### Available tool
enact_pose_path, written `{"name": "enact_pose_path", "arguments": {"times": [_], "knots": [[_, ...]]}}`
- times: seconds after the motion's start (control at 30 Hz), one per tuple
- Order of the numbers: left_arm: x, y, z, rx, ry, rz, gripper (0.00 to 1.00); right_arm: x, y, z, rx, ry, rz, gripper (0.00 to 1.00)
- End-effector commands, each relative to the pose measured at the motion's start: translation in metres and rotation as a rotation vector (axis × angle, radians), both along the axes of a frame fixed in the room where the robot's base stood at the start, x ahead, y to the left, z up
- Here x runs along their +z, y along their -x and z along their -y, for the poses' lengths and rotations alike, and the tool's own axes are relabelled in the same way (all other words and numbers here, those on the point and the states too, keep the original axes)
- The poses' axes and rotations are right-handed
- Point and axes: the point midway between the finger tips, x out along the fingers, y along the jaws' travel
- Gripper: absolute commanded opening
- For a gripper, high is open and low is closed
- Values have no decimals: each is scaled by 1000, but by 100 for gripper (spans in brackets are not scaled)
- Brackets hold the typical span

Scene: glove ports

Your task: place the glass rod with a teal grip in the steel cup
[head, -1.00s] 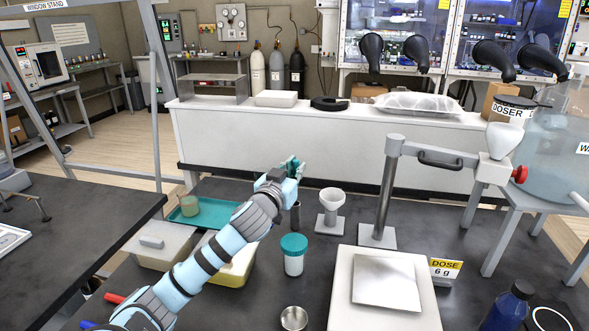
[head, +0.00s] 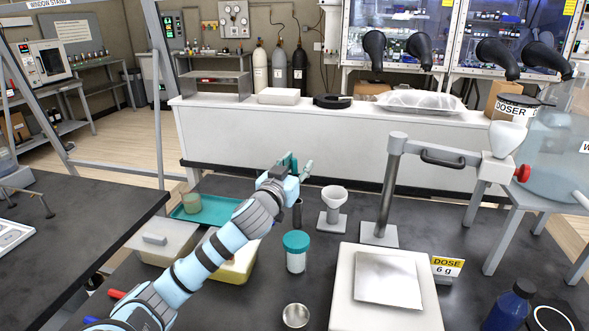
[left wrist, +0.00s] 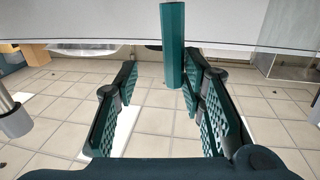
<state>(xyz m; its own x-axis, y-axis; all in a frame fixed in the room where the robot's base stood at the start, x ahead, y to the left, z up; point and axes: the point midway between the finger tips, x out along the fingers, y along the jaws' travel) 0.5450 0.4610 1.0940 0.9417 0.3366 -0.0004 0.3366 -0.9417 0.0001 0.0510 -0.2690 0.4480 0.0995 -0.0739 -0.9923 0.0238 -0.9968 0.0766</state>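The steel cup (head: 296,316) is small, round and empty, and stands on the dark bench at the front in the head view. My left gripper (head: 293,168) is raised over the far part of the bench, well beyond the cup. In the left wrist view its two fingers (left wrist: 160,108) are spread apart. The teal grip (left wrist: 173,45) of the rod shows between them, nearer the right finger; I cannot tell whether it touches that finger. The rod's glass part cannot be made out. My right gripper is not in view.
A dark cylinder (head: 297,213) stands below my left gripper. Beside it are a white funnel on a stand (head: 333,205) and a teal-lidded jar (head: 296,252). A teal tray (head: 222,212) lies left, and a white balance (head: 345,305) right.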

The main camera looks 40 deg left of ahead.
Motion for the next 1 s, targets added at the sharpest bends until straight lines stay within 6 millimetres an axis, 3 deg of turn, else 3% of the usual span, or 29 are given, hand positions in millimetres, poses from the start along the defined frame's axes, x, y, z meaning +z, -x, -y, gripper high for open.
{"name": "enact_pose_path", "arguments": {"times": [0.23, 0.47, 1.0], "knots": [[-1, 47, 18, -6, -10, -5, 37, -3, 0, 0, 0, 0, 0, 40], [4, 87, 32, -2, -5, -6, 37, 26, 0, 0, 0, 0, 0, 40], [0, 91, 33, -1, -1, 0, 37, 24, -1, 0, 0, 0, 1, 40]]}}
